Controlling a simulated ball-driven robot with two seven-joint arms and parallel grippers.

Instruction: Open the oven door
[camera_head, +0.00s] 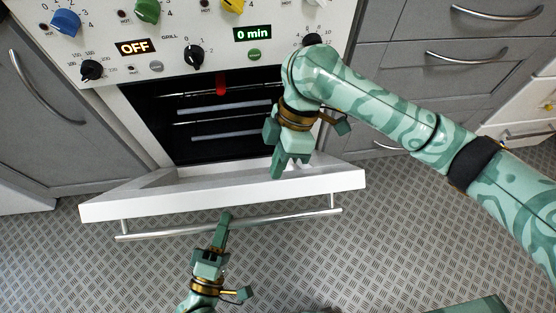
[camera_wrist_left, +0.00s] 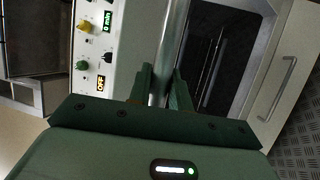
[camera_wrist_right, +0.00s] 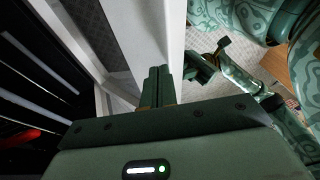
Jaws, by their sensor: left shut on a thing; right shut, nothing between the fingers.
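The white oven door (camera_head: 125,207) is partly open, tilted outward and down from the oven front. Its silver bar handle (camera_head: 290,218) runs along the outer side. My left gripper (camera_head: 226,218) is shut on the handle near the middle; in the left wrist view the handle (camera_wrist_left: 172,45) passes between its fingers (camera_wrist_left: 161,85). My right gripper (camera_head: 278,168) is shut and empty, by the inner side of the door near its upper edge. In the right wrist view its closed fingers (camera_wrist_right: 158,85) overlap the door (camera_wrist_right: 145,30); I cannot tell whether they touch it.
The dark oven cavity (camera_head: 195,142) with racks shows behind the door. The control panel (camera_head: 125,75) with knobs and displays is above. Grey cabinets (camera_head: 60,120) and drawers (camera_head: 440,30) stand on both sides. The patterned metal floor (camera_head: 90,275) in front is mostly clear.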

